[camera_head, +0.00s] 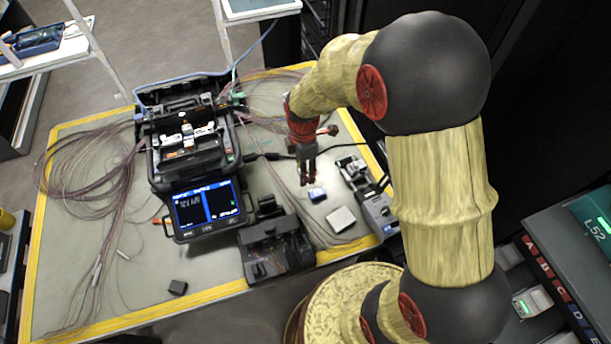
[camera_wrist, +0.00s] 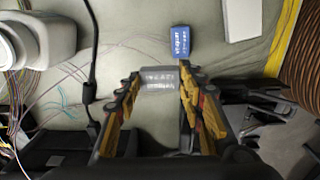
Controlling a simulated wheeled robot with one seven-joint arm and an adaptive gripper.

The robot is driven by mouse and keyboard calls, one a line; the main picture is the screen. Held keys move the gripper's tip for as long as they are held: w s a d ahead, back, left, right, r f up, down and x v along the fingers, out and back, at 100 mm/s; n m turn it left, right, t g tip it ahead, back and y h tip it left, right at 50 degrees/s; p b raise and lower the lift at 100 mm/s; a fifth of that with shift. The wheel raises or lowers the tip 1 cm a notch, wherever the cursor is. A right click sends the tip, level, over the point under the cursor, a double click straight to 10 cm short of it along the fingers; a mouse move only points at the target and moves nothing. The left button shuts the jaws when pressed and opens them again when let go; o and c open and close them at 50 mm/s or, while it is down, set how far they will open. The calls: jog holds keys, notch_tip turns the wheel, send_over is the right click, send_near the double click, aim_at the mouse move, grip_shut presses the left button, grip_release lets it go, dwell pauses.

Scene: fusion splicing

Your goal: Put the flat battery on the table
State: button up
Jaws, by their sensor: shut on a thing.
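The flat battery (camera_wrist: 158,78) is a dark grey block with pale print. In the wrist view it sits between the fingertips of my gripper (camera_wrist: 159,88), which is shut on it. In the head view my gripper (camera_head: 308,178) points down over the right part of the table (camera_head: 135,262), between the splicer and the small device at the right edge. There the battery is hard to make out against the dark fingers. Its height above the table cannot be told.
A blue block (camera_head: 316,194) with white print lies close beyond my gripper; it also shows in the wrist view (camera_wrist: 180,40). A white block (camera_head: 341,219), a black tray (camera_head: 275,248) and the splicer (camera_head: 195,160) stand nearby. Loose fibres cross the table. The front left is mostly clear.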

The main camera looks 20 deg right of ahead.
jog(key=w+f, duration=0.1)
jog(key=w+d+f, duration=0.1)
jog(key=f+b, duration=0.1)
jog(key=f, duration=0.1)
jog(key=shift+w+d, duration=0.25)
jog(key=shift+w, duration=0.15)
jog(key=shift+w+d+f+b, duration=0.15)
jog(key=shift+f+b, duration=0.25)
jog(key=shift+f, duration=0.5)
jog(key=shift+w+a+f+b, duration=0.1)
jog(key=shift+f+b, duration=0.3)
jog(key=shift+f, duration=0.5)
jog(key=shift+f, duration=0.15)
jog(key=o, duration=1.2)
jog(key=shift+c, duration=0.2)
